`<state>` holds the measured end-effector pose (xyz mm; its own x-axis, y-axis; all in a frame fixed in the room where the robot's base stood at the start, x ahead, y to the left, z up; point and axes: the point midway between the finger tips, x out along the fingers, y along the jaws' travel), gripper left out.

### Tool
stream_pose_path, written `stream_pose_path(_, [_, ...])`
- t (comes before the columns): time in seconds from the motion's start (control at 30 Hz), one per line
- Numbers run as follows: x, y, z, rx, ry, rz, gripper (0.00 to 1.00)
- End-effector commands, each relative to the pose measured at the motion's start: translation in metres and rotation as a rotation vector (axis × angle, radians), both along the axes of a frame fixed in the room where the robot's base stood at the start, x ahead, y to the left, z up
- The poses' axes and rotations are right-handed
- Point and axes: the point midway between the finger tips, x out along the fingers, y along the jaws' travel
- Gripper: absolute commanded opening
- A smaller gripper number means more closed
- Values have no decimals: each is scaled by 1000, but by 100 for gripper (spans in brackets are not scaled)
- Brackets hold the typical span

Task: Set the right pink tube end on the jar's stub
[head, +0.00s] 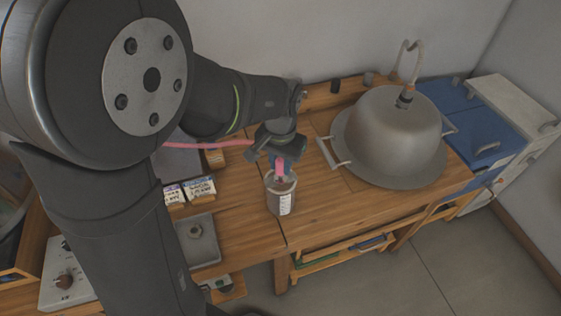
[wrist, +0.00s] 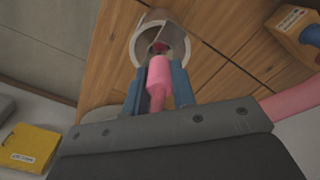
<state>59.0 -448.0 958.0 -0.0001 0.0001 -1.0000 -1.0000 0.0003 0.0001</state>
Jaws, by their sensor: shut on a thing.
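My gripper (wrist: 160,88) is shut on the pink tube end (wrist: 158,75), which lies between its two blue fingers. The gripper also shows in the head view (head: 280,160), pointing down over the jar. The jar (head: 283,197) is a small open vessel with a white label, standing on the wooden bench. In the wrist view the jar's pale rim (wrist: 136,50) lies just past the tube end. A small reddish thing shows inside the jar, but I cannot make out the stub. I cannot tell whether the tube end touches anything in the jar.
A large metal dome (head: 394,125) with side handles stands right of the jar. A blue box (head: 468,130) is beyond it. Labelled boxes (head: 199,188) and a grey tray (head: 205,250) lie left. Pink tubing (head: 205,144) runs left from the gripper.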

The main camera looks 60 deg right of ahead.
Motion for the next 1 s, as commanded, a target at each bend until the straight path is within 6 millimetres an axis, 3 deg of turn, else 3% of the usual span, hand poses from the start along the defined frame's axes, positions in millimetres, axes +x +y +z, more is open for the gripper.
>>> stream_pose_path(1.0, [0, 0, -17, 0, 0, 0, 1])
